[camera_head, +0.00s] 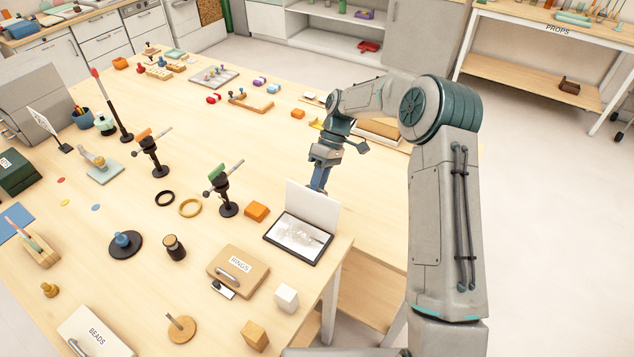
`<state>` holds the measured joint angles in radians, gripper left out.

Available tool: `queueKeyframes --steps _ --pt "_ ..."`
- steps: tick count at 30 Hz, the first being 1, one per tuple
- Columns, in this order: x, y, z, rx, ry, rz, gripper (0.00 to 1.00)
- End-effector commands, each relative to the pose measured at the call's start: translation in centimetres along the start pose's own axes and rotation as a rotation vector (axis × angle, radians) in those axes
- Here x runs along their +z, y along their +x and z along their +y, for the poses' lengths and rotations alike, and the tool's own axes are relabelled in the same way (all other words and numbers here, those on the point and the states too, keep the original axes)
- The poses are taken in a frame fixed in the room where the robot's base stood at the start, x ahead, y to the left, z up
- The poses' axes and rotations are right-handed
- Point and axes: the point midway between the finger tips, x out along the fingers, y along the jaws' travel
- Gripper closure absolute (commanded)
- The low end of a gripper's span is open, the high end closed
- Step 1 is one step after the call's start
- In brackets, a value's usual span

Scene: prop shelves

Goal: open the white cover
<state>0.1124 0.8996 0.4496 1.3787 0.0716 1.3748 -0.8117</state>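The white cover (312,203) stands nearly upright at the back edge of a dark-framed flat box (272,252) near the table's right edge. Below it the box's face shows a grey-and-white picture (299,236). My gripper (320,184) points down just behind the cover's top edge. Its fingertips are partly hidden by the cover, so I cannot tell whether they touch it or are open or shut.
An orange block (256,211) and a black stand with a green clamp (224,192) are left of the box. A wooden box labelled RINGS (239,270) and a white cube (286,297) are in front. The table's edge is close on the right.

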Motion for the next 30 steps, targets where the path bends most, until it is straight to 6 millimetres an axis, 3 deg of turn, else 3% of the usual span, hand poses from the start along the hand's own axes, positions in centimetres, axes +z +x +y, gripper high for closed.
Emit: queueKeyframes --steps 8,21,30 --pt "-0.1 -1.3 0.1 0.005 -0.001 0.003 0.69" --pt "-0.2 -9.1 0.0 0.004 -0.003 0.002 0.69" --pt "-0.2 -12.7 -0.1 0.002 -0.003 0.000 0.69"
